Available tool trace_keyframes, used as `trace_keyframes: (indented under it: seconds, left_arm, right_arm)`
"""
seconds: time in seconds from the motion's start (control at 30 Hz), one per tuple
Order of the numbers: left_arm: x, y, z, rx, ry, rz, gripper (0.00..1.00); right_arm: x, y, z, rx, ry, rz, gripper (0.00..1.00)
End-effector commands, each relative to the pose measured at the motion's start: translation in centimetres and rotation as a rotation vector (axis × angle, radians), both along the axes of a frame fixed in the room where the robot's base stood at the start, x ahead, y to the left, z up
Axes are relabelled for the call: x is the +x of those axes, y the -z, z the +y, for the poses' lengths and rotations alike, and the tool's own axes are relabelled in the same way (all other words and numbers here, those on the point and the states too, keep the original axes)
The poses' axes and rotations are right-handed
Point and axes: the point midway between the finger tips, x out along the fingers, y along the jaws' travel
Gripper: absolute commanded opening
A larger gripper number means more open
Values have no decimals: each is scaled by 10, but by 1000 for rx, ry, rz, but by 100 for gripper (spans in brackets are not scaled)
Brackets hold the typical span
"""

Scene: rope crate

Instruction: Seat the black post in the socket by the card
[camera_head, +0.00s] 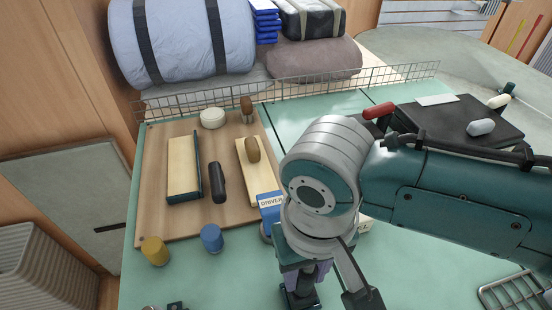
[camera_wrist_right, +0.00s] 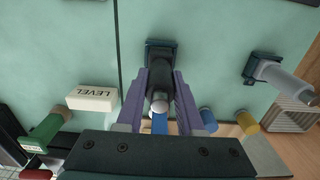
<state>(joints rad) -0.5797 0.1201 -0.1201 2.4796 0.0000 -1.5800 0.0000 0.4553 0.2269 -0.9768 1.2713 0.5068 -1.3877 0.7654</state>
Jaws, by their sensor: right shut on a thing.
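My right gripper (camera_head: 303,268) points down over the green worktop. In the right wrist view its purple fingers (camera_wrist_right: 160,98) are shut on the black post (camera_wrist_right: 158,80), a dark cylinder with a grey end towards the camera. The post's far end meets a dark square socket (camera_wrist_right: 160,48); I cannot tell whether it is inside or just above. The socket also shows below the gripper in the head view (camera_head: 299,298). A blue card with a white DRIVER label (camera_head: 271,201) stands just behind the gripper. My left gripper is not in view.
A grey post (camera_wrist_right: 278,76) stands at another dark base. A white LEVEL block (camera_wrist_right: 92,98) lies on the other side. Yellow (camera_head: 155,251) and blue (camera_head: 212,239) cylinders stand before a wooden tray (camera_head: 150,215). A wire rack (camera_head: 520,290) is at lower right.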

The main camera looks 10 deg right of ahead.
Motion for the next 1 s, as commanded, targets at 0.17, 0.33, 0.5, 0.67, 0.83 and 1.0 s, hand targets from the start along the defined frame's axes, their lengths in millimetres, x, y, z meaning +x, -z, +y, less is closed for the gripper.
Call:
trace_keyframes:
  seconds: [0.17,0.33,0.5,0.67,0.83,1.0]
  left_arm:
    - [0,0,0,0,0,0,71]
    - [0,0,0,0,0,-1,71]
    - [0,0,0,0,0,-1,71]
    - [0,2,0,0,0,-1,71]
    - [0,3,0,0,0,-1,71]
    - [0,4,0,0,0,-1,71]
  right_arm:
    - [0,0,0,1,0,0,0]
    - [0,0,0,1,0,-1,0]
    - [0,1,0,1,0,0,0]
    - [0,3,0,1,0,0,0]
    - [0,5,0,1,0,0,0]
    - [0,7,0,1,0,-1,0]
